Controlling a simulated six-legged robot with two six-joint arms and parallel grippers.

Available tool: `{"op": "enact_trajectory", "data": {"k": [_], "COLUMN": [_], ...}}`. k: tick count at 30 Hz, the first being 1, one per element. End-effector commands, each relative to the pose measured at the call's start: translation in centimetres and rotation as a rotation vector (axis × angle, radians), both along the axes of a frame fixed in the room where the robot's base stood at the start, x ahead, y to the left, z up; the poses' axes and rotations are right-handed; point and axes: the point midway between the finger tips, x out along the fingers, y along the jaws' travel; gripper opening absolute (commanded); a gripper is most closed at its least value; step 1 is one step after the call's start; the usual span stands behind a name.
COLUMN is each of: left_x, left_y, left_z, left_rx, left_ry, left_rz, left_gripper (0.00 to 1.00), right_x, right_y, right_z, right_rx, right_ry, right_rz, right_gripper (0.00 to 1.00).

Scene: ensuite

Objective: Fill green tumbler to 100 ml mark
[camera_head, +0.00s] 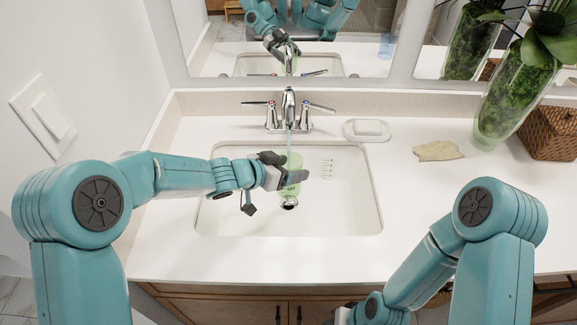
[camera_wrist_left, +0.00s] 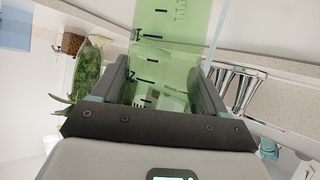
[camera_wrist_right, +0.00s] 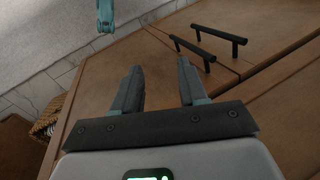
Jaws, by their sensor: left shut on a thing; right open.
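The green tumbler (camera_head: 293,161) is a see-through cup held over the sink (camera_head: 345,200), below the faucet (camera_head: 289,105). My left gripper (camera_head: 279,172) is shut around it. In the left wrist view the tumbler (camera_wrist_left: 172,22) fills the space between the fingers and shows dark scale marks. A thin pale stream of water (camera_head: 290,140) drops from the spout toward the tumbler; it also shows beside the tumbler in the left wrist view (camera_wrist_left: 213,35). I cannot tell the water level. My right gripper (camera_wrist_right: 160,85) is open and empty before the cabinet doors.
Faucet handles stand left (camera_head: 255,103) and right (camera_head: 320,107) of the spout. A soap dish (camera_head: 367,130), a beige cloth (camera_head: 438,151), a plant vase (camera_head: 510,100) and a wicker basket (camera_head: 550,133) are on the right. The counter's front right is clear.

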Motion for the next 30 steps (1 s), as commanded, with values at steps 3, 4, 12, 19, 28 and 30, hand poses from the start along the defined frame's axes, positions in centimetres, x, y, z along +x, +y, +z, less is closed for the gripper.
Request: {"op": "enact_trajectory", "data": {"k": [3,4,12,19,28,30], "left_x": [0.0,0.0,1.6,3.3,5.5,6.0], "left_y": [0.0,0.0,0.0,0.0,0.0,0.0], "left_z": [0.0,0.0,0.6,0.6,0.6,0.6], "left_rx": [0.0,0.0,-0.001,-0.001,0.0,-0.001], "left_ry": [0.0,0.0,0.002,0.001,0.0,0.001], "left_rz": [0.0,0.0,0.002,0.001,0.0,0.002], "left_gripper": [0.43,0.43,0.43,0.43,0.43,0.43], "right_x": [0.0,0.0,0.0,0.0,0.0,0.0], "right_y": [0.0,0.0,0.0,0.0,0.0,0.0], "right_z": [0.0,0.0,2.7,5.3,8.6,9.3], "right_rx": [0.0,0.0,0.0,0.0,0.0,0.0], "right_ry": [0.0,0.0,0.0,0.0,0.0,0.0], "right_rz": [0.0,0.0,0.0,0.0,0.0,0.0], "right_gripper": [0.43,0.43,0.43,0.43,0.43,0.43]}}
